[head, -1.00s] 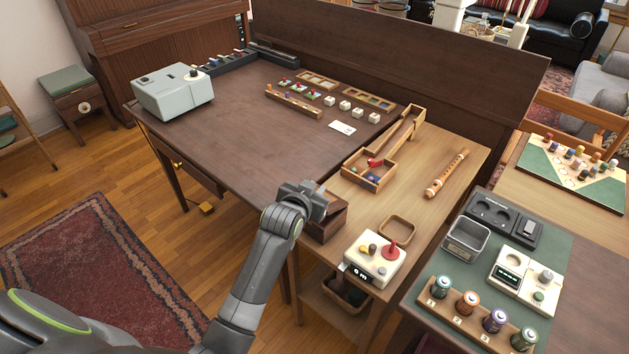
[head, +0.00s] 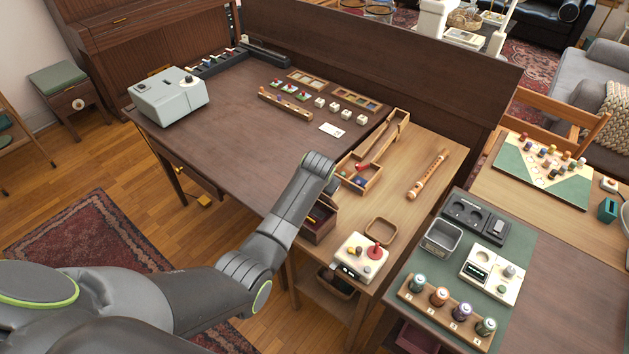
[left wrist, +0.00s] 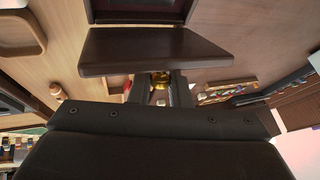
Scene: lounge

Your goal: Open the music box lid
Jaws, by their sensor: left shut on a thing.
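The music box (head: 319,226) is a small dark brown box on the left end of the light wooden side table, beside the large desk. Its lid stands raised, and part of the inside shows; my left arm hides the rest in the head view. In the left wrist view, the box (left wrist: 140,16) is at the top with its dark lid (left wrist: 150,52) swung away from it. My left gripper (left wrist: 161,86) is at the lid's free edge, shut on a small brass knob (left wrist: 160,78). The head view hides these fingers behind my wrist. My right gripper is out of view.
A wooden marble track (head: 360,180) and a flute (head: 427,174) lie behind. The brown desk's middle is clear.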

